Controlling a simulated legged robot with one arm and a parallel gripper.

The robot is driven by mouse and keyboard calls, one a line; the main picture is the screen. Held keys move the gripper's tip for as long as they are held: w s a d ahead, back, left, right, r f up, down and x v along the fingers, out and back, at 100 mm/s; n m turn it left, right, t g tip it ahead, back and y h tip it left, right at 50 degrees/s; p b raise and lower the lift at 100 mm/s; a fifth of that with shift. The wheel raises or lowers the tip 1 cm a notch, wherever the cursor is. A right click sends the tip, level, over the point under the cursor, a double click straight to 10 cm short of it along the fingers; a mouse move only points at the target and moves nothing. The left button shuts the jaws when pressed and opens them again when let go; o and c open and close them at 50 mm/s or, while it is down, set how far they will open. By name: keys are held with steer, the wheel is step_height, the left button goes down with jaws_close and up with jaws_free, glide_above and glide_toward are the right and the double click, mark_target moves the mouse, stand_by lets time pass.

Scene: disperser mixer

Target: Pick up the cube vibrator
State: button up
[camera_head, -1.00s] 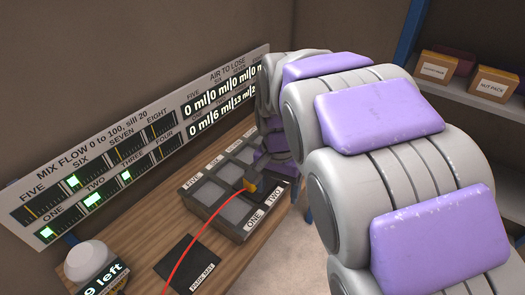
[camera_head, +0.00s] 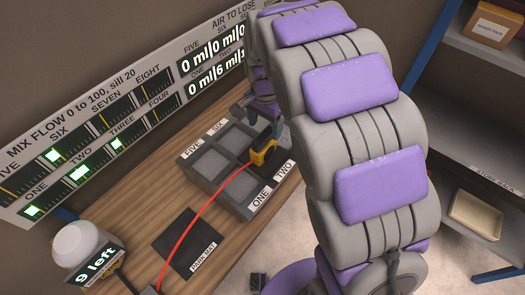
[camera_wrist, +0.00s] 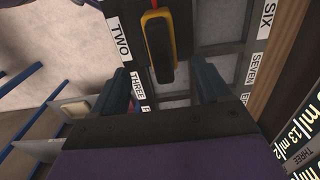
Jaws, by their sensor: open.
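The cube vibrator (camera_head: 264,153) is a small yellow and black device with a red cable. It rests over the near-right cells of the grey mould tray (camera_head: 245,207), by the ONE and TWO labels. In the wrist view the vibrator (camera_wrist: 160,45) is upper centre, its dark rounded end toward me. My gripper (camera_wrist: 163,82) is open and empty, one finger to each side of the picture's middle. The vibrator lines up with the gap between them, just beyond the tips. In the head view my arm hides much of the gripper and the tray's far end.
A black park mat (camera_head: 188,240) lies on the wooden bench (camera_head: 150,205), with the red cable crossing it. A white dome with a "9 left" display (camera_head: 95,265) stands near left. A readout panel (camera_head: 120,125) runs along the wall. Shelves (camera_head: 465,130) with boxes stand at right.

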mark_target(263, 142)
steer(key=shift+d+f, duration=0.1)
steer(key=shift+f, duration=1.35)
steer(key=f, duration=0.1)
steer(key=f+b, duration=0.1)
steer(key=f, duration=0.1)
steer(key=f+b, duration=0.1)
steer(key=f, duration=0.1)
steer(key=shift+a+f, duration=0.15)
steer(key=shift+a, duration=0.2)
jaws_close()
